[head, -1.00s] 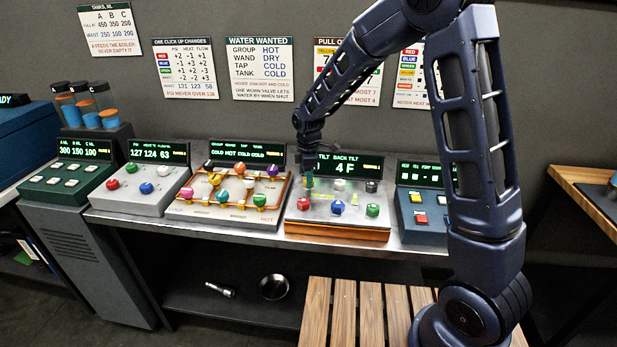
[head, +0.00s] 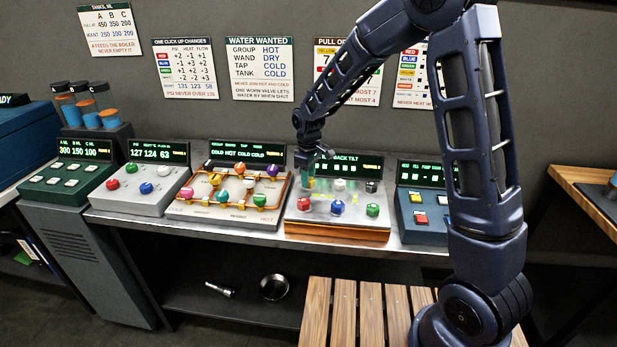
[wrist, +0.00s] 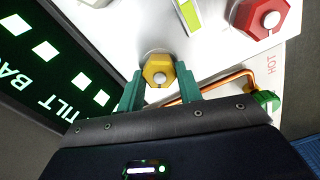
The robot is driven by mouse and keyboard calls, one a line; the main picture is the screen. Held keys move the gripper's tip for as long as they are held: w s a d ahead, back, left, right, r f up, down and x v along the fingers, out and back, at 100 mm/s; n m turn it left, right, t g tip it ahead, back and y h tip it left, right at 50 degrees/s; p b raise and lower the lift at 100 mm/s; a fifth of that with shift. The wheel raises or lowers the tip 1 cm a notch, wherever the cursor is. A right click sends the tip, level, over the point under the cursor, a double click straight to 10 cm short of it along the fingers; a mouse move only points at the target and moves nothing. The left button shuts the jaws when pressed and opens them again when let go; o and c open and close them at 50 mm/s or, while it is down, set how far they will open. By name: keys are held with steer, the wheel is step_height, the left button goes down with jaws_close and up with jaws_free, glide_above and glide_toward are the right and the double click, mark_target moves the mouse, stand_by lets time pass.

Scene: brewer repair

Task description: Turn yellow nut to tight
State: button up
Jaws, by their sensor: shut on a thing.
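The yellow nut (wrist: 158,70) is a hexagonal knob with a pale round centre on the light panel of the tilt station (head: 296,217), near its display. In the wrist view it sits between the green fingertips of my gripper (wrist: 160,80), which is shut on it from both sides. In the head view my gripper (head: 311,181) is at the panel's back left corner and mostly hides the nut. The station's display (head: 362,165) shows "BACK TILT" above a row of light squares; its left part is hidden by my wrist.
The panel also holds a red nut (head: 303,204), a blue nut (head: 337,208), a green nut (head: 373,210), a white knob (head: 340,185) and a black one (head: 371,187). The pipe station (head: 180,213) stands close on the left, a blue button box (head: 424,235) on the right.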

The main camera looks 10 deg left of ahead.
steer(key=m, duration=0.5)
steer(key=shift+m, duration=0.3)
steer(key=m, duration=0.5)
steer(key=shift+w+m, duration=0.1)
steer(key=shift+m, duration=0.3)
steer(key=o, duration=1)
steer(key=shift+r, duration=0.1)
step_height(320, 180, up, 11)
